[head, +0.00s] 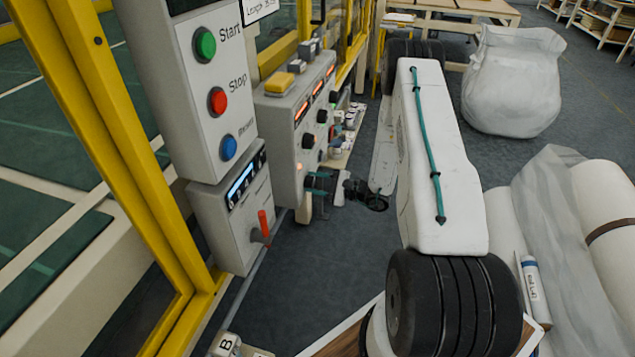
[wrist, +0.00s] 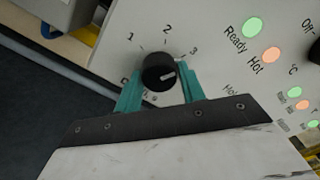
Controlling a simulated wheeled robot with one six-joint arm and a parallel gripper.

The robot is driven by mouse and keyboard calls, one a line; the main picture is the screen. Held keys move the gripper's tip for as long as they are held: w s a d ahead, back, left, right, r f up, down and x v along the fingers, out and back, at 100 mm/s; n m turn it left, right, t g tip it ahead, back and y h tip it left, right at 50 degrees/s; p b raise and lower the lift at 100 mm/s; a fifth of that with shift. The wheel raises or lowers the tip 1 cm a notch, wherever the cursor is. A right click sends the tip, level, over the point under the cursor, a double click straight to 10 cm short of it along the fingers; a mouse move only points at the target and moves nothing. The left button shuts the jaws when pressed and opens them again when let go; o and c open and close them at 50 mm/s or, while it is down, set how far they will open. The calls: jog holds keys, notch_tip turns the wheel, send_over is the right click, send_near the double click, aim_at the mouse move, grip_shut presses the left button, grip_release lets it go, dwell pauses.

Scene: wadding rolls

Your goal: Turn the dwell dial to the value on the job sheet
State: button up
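In the wrist view, a black round dial (wrist: 158,72) sits on a pale panel, with 1, 2 and 3 printed around it. Its white mark points right, below the 3. Any number there is hidden by my right finger. My gripper (wrist: 161,82) has one teal finger on each side of the dial, very close to it. I cannot tell whether the fingers touch it. The dial's name is not readable. In the head view, my gripper (head: 322,183) is at the grey control box (head: 282,135), low on its front. I cannot make out a job sheet.
A nearer box carries green Start (head: 204,44), red Stop (head: 217,100) and blue buttons, with a red-handled lever (head: 263,224) below. A yellow frame (head: 105,130) stands left. White rolls (head: 607,205) and a wrapped bundle (head: 513,80) lie right. Several lamps show beside the dial.

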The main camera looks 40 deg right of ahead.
jog(key=o, duration=0.4)
jog(key=shift+w+r, duration=0.1)
jog(key=shift+w, duration=0.05)
jog(key=shift+c, duration=0.2)
jog(key=v, duration=0.8)
